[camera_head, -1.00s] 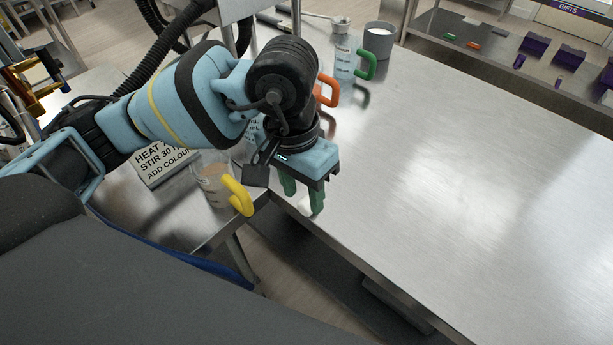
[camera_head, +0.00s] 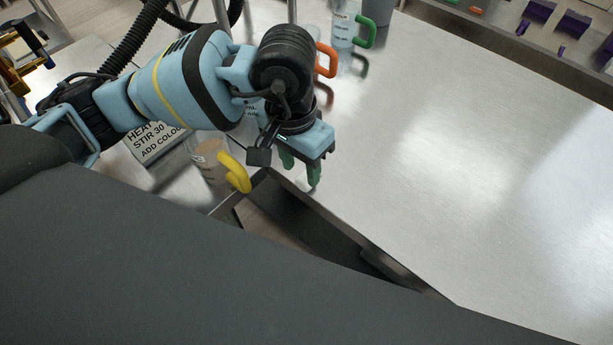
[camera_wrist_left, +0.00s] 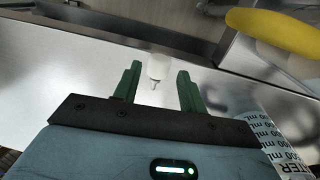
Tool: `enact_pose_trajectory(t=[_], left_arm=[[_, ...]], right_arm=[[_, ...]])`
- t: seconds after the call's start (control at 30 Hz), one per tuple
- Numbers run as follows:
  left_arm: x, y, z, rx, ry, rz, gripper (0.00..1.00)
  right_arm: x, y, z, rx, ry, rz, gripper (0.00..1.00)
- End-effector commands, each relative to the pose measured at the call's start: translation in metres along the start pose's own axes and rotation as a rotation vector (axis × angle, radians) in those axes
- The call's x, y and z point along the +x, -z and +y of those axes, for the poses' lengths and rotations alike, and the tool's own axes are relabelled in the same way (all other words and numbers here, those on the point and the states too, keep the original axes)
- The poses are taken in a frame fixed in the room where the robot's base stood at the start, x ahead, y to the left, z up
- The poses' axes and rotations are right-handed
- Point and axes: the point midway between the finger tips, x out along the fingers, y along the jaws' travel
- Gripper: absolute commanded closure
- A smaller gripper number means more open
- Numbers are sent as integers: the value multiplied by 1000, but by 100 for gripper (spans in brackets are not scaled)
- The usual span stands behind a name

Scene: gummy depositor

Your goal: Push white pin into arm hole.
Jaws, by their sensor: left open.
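My left gripper (camera_head: 300,172) has green fingers and points down over the near left corner of the steel table. Its fingers are apart, and it also shows in the left wrist view (camera_wrist_left: 159,78). There, a small whitish, cylinder-like piece (camera_wrist_left: 158,67) with a narrow tip shows between the fingertips. It may be the white pin; I cannot tell whether the fingers touch it. It does not show in the head view. I cannot make out an arm hole. My right gripper is out of view.
The steel table (camera_head: 450,160) is mostly clear to the right. A beaker with a yellow handle (camera_head: 234,173) stands close to the left of the gripper. Beakers with an orange handle (camera_head: 327,60) and a green handle (camera_head: 365,31) stand behind. A text sign (camera_head: 155,140) is at left.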

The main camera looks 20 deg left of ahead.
Motion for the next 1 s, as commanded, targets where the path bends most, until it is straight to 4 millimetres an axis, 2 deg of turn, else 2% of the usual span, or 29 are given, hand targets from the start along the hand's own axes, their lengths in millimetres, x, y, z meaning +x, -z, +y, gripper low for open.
enact_pose_trajectory(t=[0.1,0.3,0.57,0.8,1.0], left_arm=[[16,1,2,0,0,-1,58],[36,2,1,2,0,-1,58],[39,2,1,2,0,0,58],[38,2,1,1,0,0,90],[38,2,1,1,0,0,92]], right_arm=[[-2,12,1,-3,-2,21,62],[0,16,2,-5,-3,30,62],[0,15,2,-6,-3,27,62],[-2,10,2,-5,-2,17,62],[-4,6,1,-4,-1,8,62]])
